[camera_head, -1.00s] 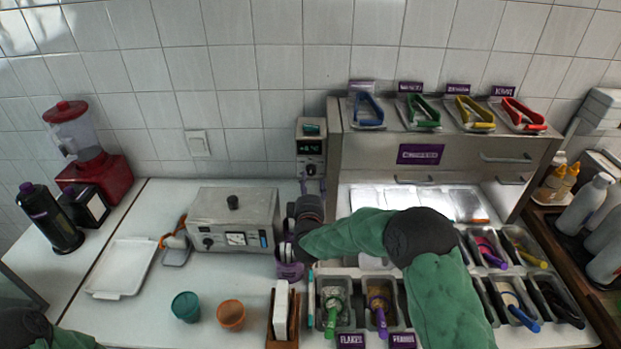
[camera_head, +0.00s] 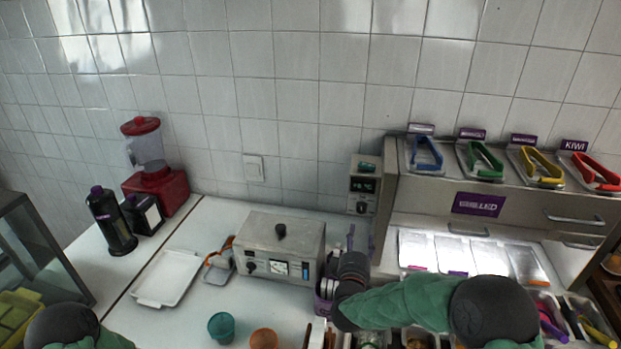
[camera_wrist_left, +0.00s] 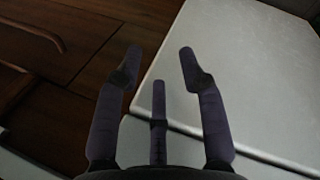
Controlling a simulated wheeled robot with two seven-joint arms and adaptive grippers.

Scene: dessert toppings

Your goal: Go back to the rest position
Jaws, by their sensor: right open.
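My right gripper (camera_head: 335,272) is open beside the right end of the grey metal box with a dial. Its dark wrist and green-sleeved arm come in from the lower right, over the topping bins. I see nothing held in it, though its fingers are partly hidden. My left gripper (camera_wrist_left: 158,70) shows in the left wrist view, with its dark fingers spread and empty beside a pale counter edge. In the head view only a part of my left arm shows, at the lower left corner.
The grey metal box (camera_head: 281,247) stands close to my right gripper. A white tray (camera_head: 166,279), a teal cup (camera_head: 221,327) and an orange cup (camera_head: 263,339) are on the counter. A red blender (camera_head: 154,170) stands at the back left. Coloured tongs lie on the right shelf.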

